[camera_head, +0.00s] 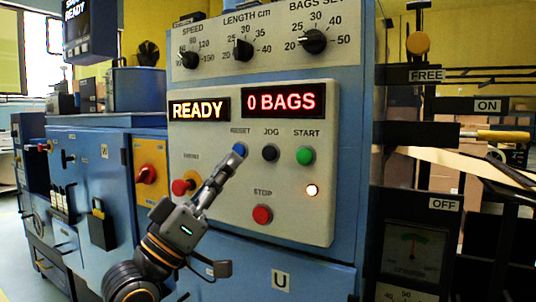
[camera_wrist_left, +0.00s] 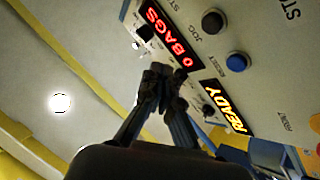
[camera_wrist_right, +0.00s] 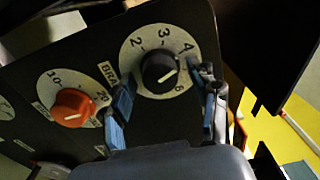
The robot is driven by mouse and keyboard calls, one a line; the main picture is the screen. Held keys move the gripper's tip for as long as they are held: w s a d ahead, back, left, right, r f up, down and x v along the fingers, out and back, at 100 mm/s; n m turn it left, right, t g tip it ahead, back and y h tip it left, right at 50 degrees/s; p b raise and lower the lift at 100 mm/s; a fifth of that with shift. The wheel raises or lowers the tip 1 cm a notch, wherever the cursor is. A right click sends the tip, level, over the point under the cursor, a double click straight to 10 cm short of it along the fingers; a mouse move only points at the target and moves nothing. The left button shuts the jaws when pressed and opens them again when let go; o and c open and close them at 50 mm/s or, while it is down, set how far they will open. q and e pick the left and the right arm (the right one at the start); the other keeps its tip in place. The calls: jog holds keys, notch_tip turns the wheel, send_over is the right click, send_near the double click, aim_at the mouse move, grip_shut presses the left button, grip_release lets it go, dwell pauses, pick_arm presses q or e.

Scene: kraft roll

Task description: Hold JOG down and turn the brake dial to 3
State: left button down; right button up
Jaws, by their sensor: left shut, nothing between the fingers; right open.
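The black JOG button (camera_head: 270,152) sits on the pale panel between the blue RESET button (camera_head: 239,149) and the green START button (camera_head: 305,155). My left gripper (camera_head: 236,158) is shut and empty, its tips over the lower edge of RESET in the head view, left of JOG. In the left wrist view the tips (camera_wrist_left: 162,72) appear apart from JOG (camera_wrist_left: 213,21). The black brake dial (camera_wrist_right: 159,72) shows in the right wrist view; its white mark is towards the lower right. My right gripper (camera_wrist_right: 166,98) is open, with a finger on either side of the dial.
A red knob (camera_wrist_right: 72,108) is left of the brake dial. The red STOP button (camera_head: 262,215) is below JOG, and a red knob (camera_head: 183,187) is beside my left gripper. The displays read READY (camera_head: 199,110) and 0 BAGS (camera_head: 281,101).

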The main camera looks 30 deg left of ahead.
aim_at(269, 153)
pick_arm(q)
jog(key=shift+w, duration=4.2)
jog(key=shift+w, duration=0.4)
